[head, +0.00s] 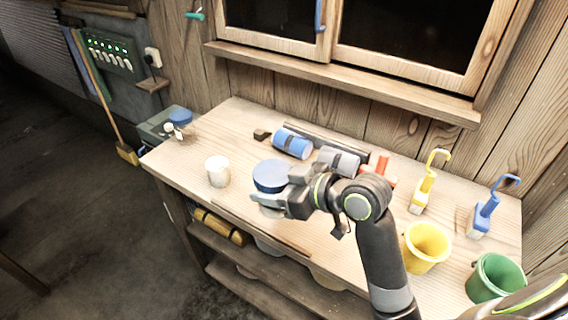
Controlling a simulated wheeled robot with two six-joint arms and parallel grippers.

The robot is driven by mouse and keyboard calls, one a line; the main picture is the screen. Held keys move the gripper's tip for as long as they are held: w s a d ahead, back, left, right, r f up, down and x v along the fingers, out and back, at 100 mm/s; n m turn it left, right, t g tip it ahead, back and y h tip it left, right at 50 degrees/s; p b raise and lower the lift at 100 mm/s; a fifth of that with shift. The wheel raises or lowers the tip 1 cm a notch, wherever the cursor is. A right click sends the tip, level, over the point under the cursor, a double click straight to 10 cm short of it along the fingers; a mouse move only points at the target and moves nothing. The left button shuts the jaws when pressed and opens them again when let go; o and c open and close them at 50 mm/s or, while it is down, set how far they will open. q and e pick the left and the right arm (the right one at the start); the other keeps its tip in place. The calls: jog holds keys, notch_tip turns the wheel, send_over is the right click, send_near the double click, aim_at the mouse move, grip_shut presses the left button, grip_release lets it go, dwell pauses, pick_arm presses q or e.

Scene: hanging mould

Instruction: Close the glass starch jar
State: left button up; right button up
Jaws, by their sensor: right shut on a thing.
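My right gripper (284,190) comes in from the right over the front middle of the table. It is shut on the round blue lid (270,174). The glass starch jar (268,211) shows as a pale rim just below the lid, mostly hidden by the lid and the gripper. I cannot tell whether the lid touches the jar. My left gripper is not in view.
A white cup (217,171) stands left of the jar on the wooden table (235,120). Blue (292,143) and grey (339,160) rollers lie behind. A yellow cup (425,247), a green cup (496,278) and two hooked brushes stand at the right.

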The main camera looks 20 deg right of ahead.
jog(key=s+a+f+n+g+y, duration=0.4)
jog(key=a+f+n+g, duration=0.4)
jog(key=f, duration=0.3)
jog(key=shift+n+g+y, duration=0.6)
jog(key=shift+n+g, duration=0.2)
jog(key=shift+g, duration=0.1)
jog(key=shift+a, duration=0.1)
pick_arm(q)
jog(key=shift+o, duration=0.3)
pick_arm(e)
grip_shut()
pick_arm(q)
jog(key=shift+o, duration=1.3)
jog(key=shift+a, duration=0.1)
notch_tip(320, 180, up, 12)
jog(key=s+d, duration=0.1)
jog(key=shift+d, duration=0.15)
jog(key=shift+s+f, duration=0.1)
